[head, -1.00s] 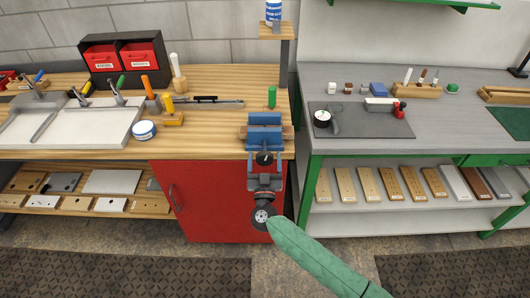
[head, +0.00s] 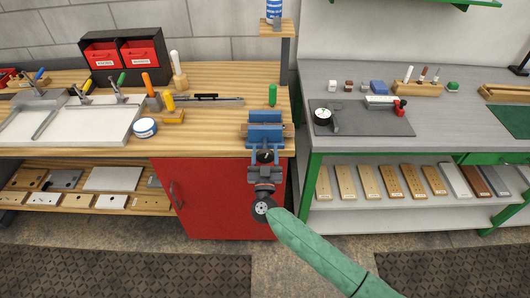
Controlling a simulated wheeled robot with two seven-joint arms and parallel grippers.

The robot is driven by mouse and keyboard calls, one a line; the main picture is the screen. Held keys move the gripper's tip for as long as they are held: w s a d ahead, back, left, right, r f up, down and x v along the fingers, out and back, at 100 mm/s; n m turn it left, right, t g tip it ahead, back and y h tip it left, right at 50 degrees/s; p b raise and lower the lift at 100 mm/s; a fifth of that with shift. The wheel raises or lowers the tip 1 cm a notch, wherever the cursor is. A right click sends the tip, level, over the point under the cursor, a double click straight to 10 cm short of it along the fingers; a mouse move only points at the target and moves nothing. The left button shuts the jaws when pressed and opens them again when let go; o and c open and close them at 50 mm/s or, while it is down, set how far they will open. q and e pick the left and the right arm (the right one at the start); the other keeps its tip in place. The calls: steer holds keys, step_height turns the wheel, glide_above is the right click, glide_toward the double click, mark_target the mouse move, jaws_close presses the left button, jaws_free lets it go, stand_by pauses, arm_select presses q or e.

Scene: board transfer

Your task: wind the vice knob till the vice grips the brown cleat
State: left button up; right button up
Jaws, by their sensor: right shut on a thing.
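The blue vice (head: 265,132) is fixed at the front right edge of the wooden bench. A brown piece, seemingly the cleat (head: 288,130), shows at the right side of its jaws; most of it is hidden by the vice. The black vice knob (head: 265,157) is on the vice's front. My right gripper (head: 264,173) is in front of the vice, with its fingers reaching up to the knob and shut on it. The contact itself is small and partly hidden by the gripper. My left gripper is not in view.
A green cylinder (head: 273,95) stands behind the vice. A red cabinet (head: 210,200) is below the bench. The grey bench (head: 440,140) stands to the right across a narrow gap. A blue and white round tin (head: 145,128) is to the left.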

steer(key=shift+m, duration=0.3)
steer(key=m+h, duration=0.2)
steer(key=m, duration=0.2)
steer(key=m+g+h, duration=0.1)
steer(key=m+h, duration=0.1)
steer(key=m, duration=0.2)
steer(key=shift+f+m+h, duration=0.1)
steer(key=shift+m+h, duration=0.2)
steer(key=shift+d+m+g+h, duration=0.1)
steer(key=shift+m+g+h, duration=0.35)
steer(key=shift+m, duration=0.75)
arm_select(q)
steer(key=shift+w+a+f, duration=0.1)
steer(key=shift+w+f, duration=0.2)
arm_select(e)
steer(key=shift+m+g+h, duration=0.25)
steer(key=shift+m+h, duration=0.1)
steer(key=shift+m, duration=0.45)
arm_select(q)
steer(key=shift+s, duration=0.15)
arm_select(e)
steer(key=o, duration=0.9)
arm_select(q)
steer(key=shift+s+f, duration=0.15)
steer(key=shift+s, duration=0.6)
